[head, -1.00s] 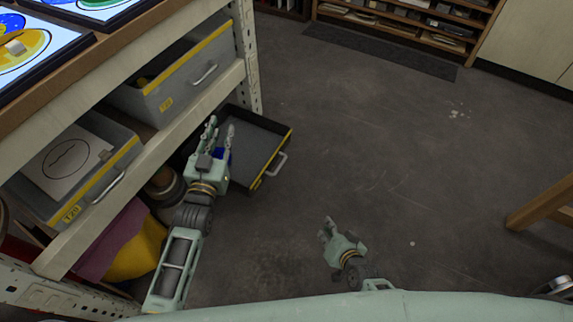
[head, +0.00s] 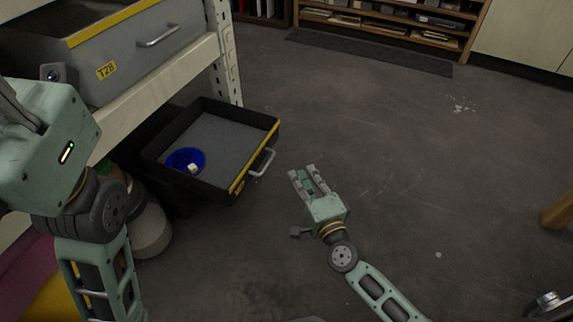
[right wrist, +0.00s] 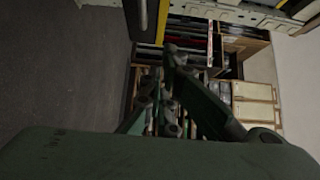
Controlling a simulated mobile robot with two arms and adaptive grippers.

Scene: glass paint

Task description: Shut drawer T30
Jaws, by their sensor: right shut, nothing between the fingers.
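A low drawer (head: 225,135) stands pulled out beneath the shelf, with dark walls, a yellow-edged front and a metal handle (head: 263,162). No number is readable on it, so I cannot confirm it is T30. A blue round thing (head: 186,160) with a small pale piece lies inside. My right gripper (head: 308,172) is shut and empty, low over the floor, just right of the handle and apart from it. Its fingers also show in the right wrist view (right wrist: 168,75), near a yellow strip. My left gripper (head: 30,115) is raised at the left edge, its fingers mostly cut off.
Above, the shelf's beam (head: 160,95) and post (head: 229,60) frame a grey drawer (head: 135,50) labelled T28. Round containers (head: 150,232) stand under the shelf. A wooden leg (head: 558,212) is at the right edge.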

